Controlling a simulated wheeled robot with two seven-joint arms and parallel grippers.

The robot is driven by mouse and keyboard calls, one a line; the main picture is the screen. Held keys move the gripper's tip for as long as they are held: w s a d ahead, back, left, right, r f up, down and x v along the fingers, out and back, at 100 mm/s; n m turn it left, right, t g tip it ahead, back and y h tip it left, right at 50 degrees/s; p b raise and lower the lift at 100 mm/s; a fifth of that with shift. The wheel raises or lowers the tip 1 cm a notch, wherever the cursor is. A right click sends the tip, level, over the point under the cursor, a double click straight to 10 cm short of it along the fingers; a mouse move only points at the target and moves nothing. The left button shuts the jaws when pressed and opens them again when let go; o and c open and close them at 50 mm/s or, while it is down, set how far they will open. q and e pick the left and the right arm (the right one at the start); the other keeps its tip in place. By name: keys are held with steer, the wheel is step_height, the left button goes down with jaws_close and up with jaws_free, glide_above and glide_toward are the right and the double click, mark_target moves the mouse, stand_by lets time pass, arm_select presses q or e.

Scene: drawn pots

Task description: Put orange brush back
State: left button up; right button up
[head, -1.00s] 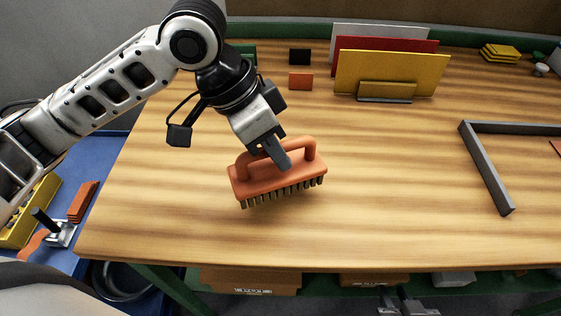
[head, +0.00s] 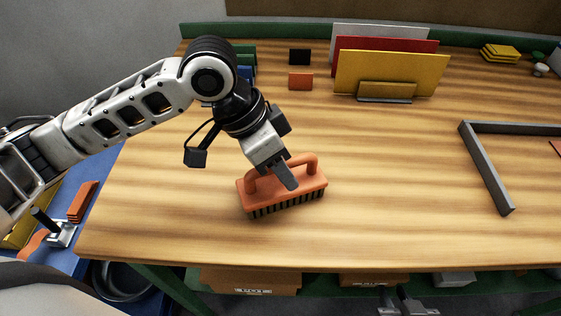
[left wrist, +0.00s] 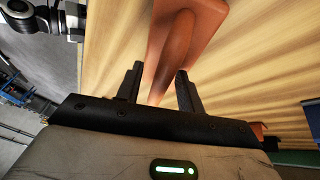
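The orange brush (head: 308,183) rests on the wooden table, bristles down, with its arched handle on top. My left gripper (head: 287,178) is at the handle from above. In the left wrist view the two fingers (left wrist: 158,88) stand apart with the orange handle (left wrist: 175,48) between and beyond them; a gap shows, so the gripper is open around it. Part of the handle is hidden behind a finger in the head view. My right gripper (head: 400,298) shows low at the bottom edge, below the table's front edge, its fingers apart and empty.
White, red and yellow panels (head: 392,73) stand at the back. Small black (head: 299,57) and orange (head: 300,82) blocks are left of them. A grey angled frame (head: 487,168) lies at the right. Yellow pieces (head: 500,53) lie at the back right. The table front is clear.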

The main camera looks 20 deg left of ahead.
arm_select(q)
steer(key=shift+r, duration=0.1)
steer(key=p+v, duration=0.1)
steer(key=v, duration=1.1)
